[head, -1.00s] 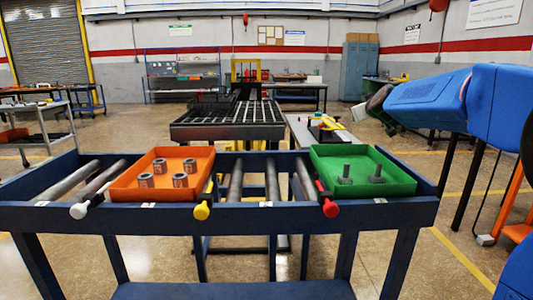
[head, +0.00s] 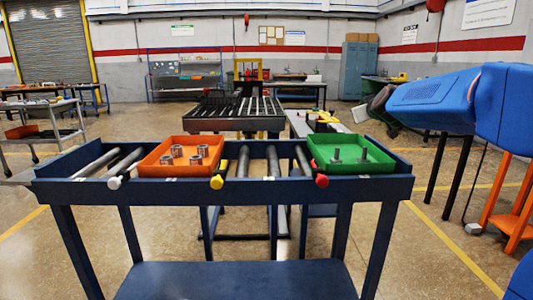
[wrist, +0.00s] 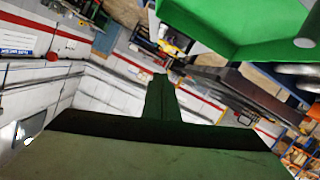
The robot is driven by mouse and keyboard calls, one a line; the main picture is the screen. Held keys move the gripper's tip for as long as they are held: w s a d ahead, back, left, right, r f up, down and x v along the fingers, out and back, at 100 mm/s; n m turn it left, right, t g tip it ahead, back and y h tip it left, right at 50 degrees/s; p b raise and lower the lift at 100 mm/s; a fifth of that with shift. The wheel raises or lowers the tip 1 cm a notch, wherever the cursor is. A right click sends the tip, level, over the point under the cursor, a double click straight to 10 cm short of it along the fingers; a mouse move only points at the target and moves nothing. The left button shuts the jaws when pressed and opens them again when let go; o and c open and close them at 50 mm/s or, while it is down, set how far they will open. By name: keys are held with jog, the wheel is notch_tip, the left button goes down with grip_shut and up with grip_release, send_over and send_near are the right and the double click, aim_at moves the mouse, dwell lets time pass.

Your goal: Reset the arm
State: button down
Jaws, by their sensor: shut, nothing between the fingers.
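My gripper (wrist: 160,84) shows in the wrist view as a dark, narrow upright shape above a wide dark body. It is shut and empty. In the head view my blue arm reaches in from the right; its grey end is right of and above the cart, apart from the trays. A bright green surface (wrist: 235,22) fills the wrist view's top right; I cannot tell for certain that it is the green tray.
The dark blue roller cart (head: 240,190) stands ahead. It holds an orange tray (head: 150,168) with several grey metal cylinders and a green tray (head: 385,168) with two grey pegs. White, yellow and red knobs line its front. A dark grated table (head: 235,124) stands behind.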

jog(key=s+a+f+m+g, duration=0.1)
jog(key=s+f+g, duration=0.2)
jog(key=s+f, duration=0.6)
jog(key=s+a+f+m+g, duration=0.1)
jog(key=s+f+g, duration=0.3)
jog(key=s, duration=2.2)
jog(key=s+a+f+m+g, duration=0.1)
jog(key=s+a+f+g, duration=0.1)
jog(key=s+f, duration=1.4)
jog(key=s+g, duration=0.1)
jog(key=s, duration=0.1)
jog(key=shift+s+a+f+m+y, duration=0.2)
jog(key=shift+s+f+m+y, duration=0.05)
jog(key=shift+s+m+y, duration=0.1)
